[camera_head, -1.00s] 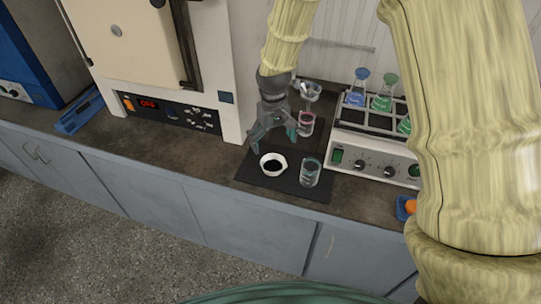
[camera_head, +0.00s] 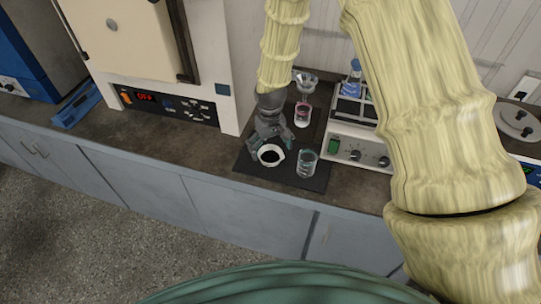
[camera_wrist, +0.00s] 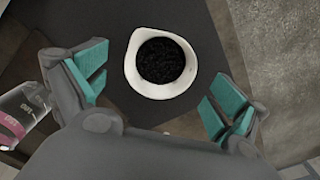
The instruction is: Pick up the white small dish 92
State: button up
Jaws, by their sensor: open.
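The white small dish (camera_head: 271,162) holds a dark granular material and sits on the black mat (camera_head: 305,183) on the counter. My gripper (camera_head: 271,145) is open just above and behind the dish. In the wrist view the dish (camera_wrist: 134,75) lies between and ahead of the two teal-padded fingers (camera_wrist: 160,88), with its spout at the upper left. The fingers are apart from it on both sides. No number is readable on the dish.
A glass beaker (camera_head: 307,163) stands close to the right of the dish. A funnel over a beaker (camera_head: 303,112) stands behind. A shaker with flasks (camera_head: 350,150) is at the right, and a large oven (camera_head: 150,60) at the left. The counter's front edge is near.

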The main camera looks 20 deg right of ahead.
aim_at(271, 159)
jog(key=shift+f+p, duration=0.45)
jog(key=shift+f, duration=1.15)
jog(key=c, duration=1.1)
